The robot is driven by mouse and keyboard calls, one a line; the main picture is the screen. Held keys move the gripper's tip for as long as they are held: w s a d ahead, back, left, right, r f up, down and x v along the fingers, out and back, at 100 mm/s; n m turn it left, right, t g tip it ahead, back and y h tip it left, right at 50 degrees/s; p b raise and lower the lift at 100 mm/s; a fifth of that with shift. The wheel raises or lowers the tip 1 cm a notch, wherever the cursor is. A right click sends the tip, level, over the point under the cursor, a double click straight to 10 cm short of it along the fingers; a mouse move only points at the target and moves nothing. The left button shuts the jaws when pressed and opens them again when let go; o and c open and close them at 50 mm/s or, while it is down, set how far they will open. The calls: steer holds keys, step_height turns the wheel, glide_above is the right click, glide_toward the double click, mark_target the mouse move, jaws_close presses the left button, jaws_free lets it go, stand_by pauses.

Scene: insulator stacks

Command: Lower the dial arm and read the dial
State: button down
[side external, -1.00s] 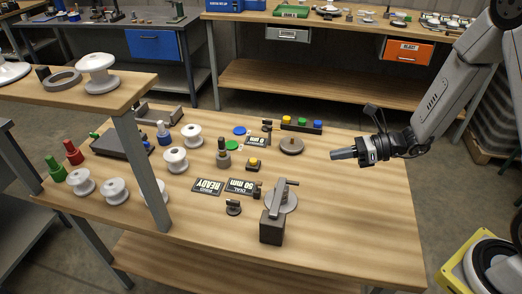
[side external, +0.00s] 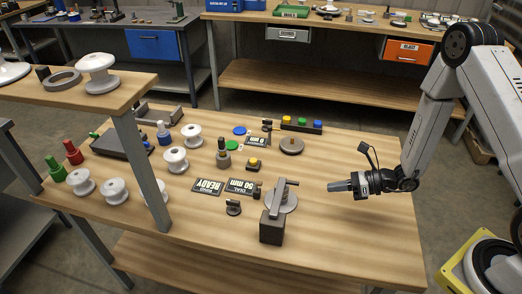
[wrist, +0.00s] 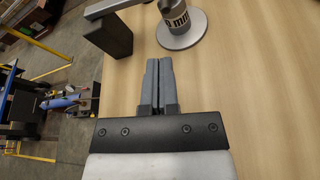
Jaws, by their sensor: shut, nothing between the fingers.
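The dial stand is a dark block (side external: 271,229) with a grey arm (side external: 278,198) reaching over a round grey disc (side external: 287,203). In the wrist view the block (wrist: 108,36) is at upper left and the disc (wrist: 192,37) at upper middle, with "mm" lettering over it. A dark display plate (side external: 242,186) left of the stand appears upside down and seems to read "DIAL 50 mm". My gripper (side external: 329,187) is shut and empty, to the right of the stand and apart from it. Its fingers (wrist: 158,62) lie side by side in the wrist view.
A plate reading "READY" (side external: 207,187) lies left of the dial plate. A small dark fixture (side external: 233,208) stands left of the block. White insulators (side external: 176,160), a yellow button (side external: 254,164) and a round grey plate (side external: 291,146) stand farther back. The table's right side is clear.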

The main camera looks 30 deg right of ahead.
mark_target(286, 197)
steer(key=shift+f, duration=2)
steer(key=shift+w+a, duration=0.1)
steer(key=x, duration=1)
steer(key=shift+r, duration=0.9)
steer(key=shift+w+d+r, duration=0.1)
steer(key=shift+d+r, duration=0.1)
steer(key=shift+r, duration=0.35)
steer(key=shift+w+d+r, duration=0.15)
steer(key=shift+d+r, duration=0.1)
steer(key=shift+r, duration=0.3)
